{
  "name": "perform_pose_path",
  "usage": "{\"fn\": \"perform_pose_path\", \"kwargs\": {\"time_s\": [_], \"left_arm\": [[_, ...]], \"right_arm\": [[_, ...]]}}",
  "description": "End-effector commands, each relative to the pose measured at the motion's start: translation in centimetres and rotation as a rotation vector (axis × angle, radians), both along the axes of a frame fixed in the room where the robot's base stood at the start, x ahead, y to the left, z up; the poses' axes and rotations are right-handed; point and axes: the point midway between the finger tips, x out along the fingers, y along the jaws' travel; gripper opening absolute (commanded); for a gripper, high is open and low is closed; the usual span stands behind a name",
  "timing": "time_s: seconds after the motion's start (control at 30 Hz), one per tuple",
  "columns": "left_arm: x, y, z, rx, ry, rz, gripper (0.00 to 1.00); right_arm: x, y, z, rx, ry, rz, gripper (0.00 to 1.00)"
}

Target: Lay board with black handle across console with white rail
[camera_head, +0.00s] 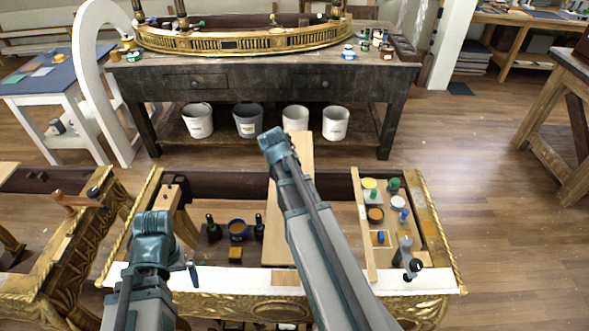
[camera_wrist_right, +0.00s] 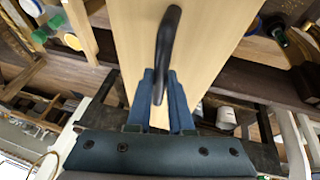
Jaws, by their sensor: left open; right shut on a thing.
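The pale wooden board (camera_head: 281,235) runs front to back over the gilt console with the white rail (camera_head: 230,279). Its far end rises past the console's back edge in the head view, partly behind my right arm. My right fingers are hidden in the head view. My left gripper (camera_head: 188,264) is open and empty, above the rail's left part.
A narrow wooden strip (camera_head: 363,225) and a grey clamp-like tool (camera_head: 404,256) lie at right. A dark workbench (camera_head: 260,80) stands behind.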

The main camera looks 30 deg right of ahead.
Motion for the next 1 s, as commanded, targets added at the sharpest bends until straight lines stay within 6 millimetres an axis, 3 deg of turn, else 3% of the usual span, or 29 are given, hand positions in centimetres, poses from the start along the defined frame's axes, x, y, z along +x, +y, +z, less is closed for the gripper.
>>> {"fn": "perform_pose_path", "kwargs": {"time_s": [0.37, 1.0], "left_arm": [[0.0, 0.0, -1.3, 0.0, 0.0, 0.0, 1.0], [0.0, 0.0, -6.9, 0.0, 0.0, 0.0, 1.0]], "right_arm": [[0.0, 0.0, -1.2, -0.001, -0.001, 0.0, 0.0], [0.0, 0.0, -6.9, -0.001, -0.001, 0.0, 0.0]]}}
